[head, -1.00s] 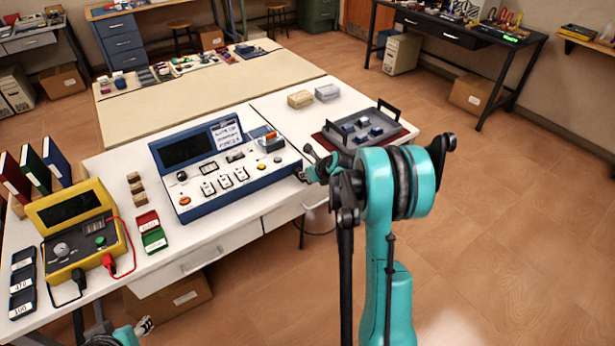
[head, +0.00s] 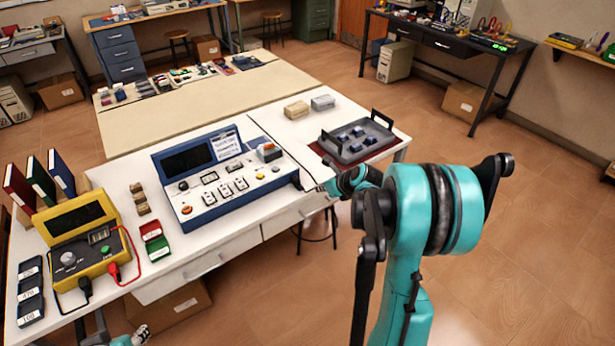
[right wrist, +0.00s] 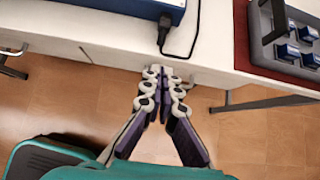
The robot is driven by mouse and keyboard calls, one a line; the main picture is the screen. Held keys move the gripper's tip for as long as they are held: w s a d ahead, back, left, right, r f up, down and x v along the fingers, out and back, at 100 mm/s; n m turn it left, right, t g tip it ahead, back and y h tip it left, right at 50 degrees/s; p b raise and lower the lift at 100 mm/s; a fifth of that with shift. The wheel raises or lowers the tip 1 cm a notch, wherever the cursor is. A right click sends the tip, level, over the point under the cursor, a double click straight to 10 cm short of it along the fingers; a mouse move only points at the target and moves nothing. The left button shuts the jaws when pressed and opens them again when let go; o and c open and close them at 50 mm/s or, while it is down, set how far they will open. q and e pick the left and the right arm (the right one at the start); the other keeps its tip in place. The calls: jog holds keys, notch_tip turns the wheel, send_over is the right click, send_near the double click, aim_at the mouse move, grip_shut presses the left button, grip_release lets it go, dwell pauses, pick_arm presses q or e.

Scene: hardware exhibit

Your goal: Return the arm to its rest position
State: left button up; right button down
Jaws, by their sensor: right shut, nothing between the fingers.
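My right arm (head: 436,215) is the teal and black arm at the right of the head view, bent in front of the white table (head: 245,227). My right gripper (head: 328,172) is small and partly hidden by my own wrist, near the table's right front edge. In the right wrist view the gripper (right wrist: 165,80) shows its fingers together, shut and empty, over the floor just before the table edge. My left gripper (head: 141,334) barely shows at the bottom left, beside the table front; its jaws are too small to read.
A blue console (head: 215,180) with a black cable stands behind my right gripper. A grey tray (head: 381,137) with blue blocks lies on a red mat at the table's right end. A yellow meter (head: 82,236) stands at left. Open floor (head: 530,235) lies at right.

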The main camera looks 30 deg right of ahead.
jog(key=shift+d, duration=0.1)
jog(key=s+a+r+n+g, duration=0.1)
jog(key=s+a+r+n, duration=0.3)
jog(key=a+n, duration=0.3)
jog(key=s+a+r+n, duration=0.3)
jog(key=s+a+n, duration=0.1)
jog(key=a+n, duration=0.35)
jog(key=s+a+n, duration=0.4)
jog(key=s+n, duration=0.3)
jog(key=n, duration=0.3)
jog(key=s+a+r+n, duration=0.1)
jog(key=s+a+n, duration=0.3)
jog(key=s+n, duration=0.3)
jog(key=n, duration=0.3)
jog(key=shift+s+a+g+h, duration=0.3)
jog(key=shift+a+g+h, duration=0.05)
jog(key=shift+g+h, duration=0.05)
